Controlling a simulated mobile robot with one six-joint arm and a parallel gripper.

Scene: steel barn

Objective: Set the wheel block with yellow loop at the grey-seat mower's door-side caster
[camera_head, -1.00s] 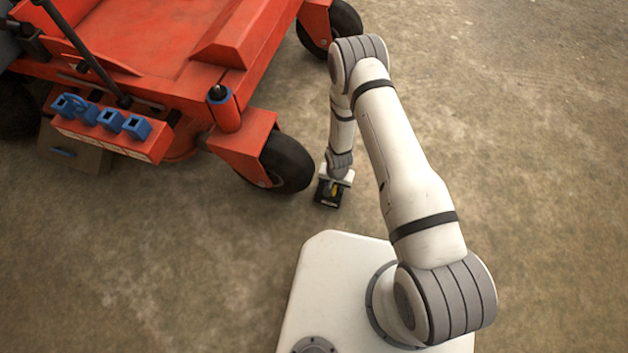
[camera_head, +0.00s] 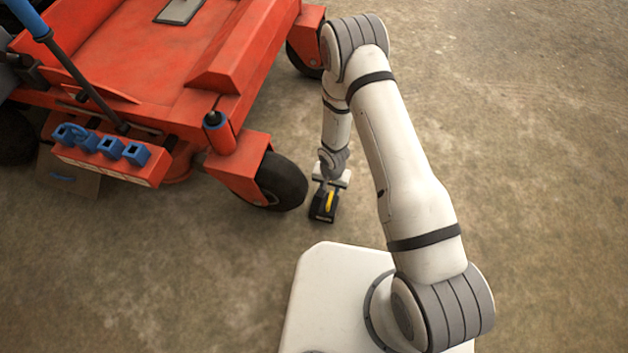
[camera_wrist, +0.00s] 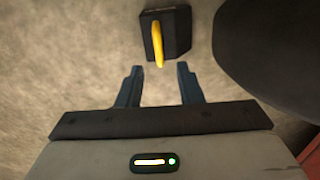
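The black wheel block (camera_head: 319,212) with its yellow loop (camera_head: 329,201) rests on the floor just right of the red mower's near front caster wheel (camera_head: 280,182). In the wrist view the block (camera_wrist: 177,32) lies ahead of the fingertips, its yellow loop (camera_wrist: 157,45) pointing toward them. A narrow strip of floor shows between it and the dark caster wheel (camera_wrist: 275,40). My gripper (camera_wrist: 159,72) is open and empty, its fingers short of the loop. No seat shows, so its colour cannot be told.
The red mower deck (camera_head: 140,80) fills the upper left, with a rack of blue parts (camera_head: 105,150) on its front. A cardboard box (camera_head: 68,178) is under the rack. Another caster wheel (camera_head: 303,60) stands farther back. Floor to the right is clear.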

